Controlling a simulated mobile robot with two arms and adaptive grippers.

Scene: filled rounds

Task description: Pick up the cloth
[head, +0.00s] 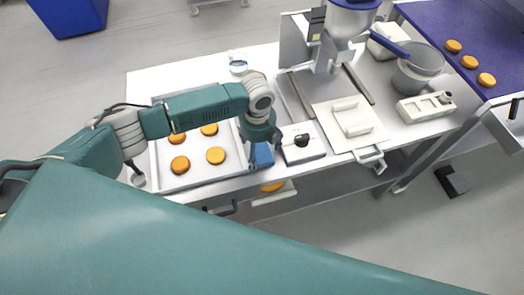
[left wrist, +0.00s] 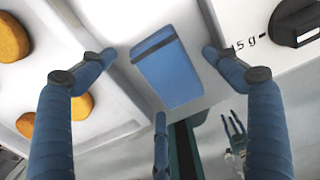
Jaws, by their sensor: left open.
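The cloth (head: 262,156) is a small folded blue pad with a dark band near one end. It lies flat on the white table between the tray and the scale-like box. My left gripper (head: 262,134) is over it and hides part of it in the head view. In the left wrist view the cloth (left wrist: 172,75) lies between the spread fingers of my left gripper (left wrist: 158,60). The gripper is open and empty, and I see no finger closed on the cloth.
A tray (head: 199,182) with several orange rounds is left of the cloth. A white box with a black knob (head: 303,145) stands close on its right. Further right are a filling machine (head: 345,35), a white board (head: 345,125) and a grey pot (head: 418,68). The table's front edge is near.

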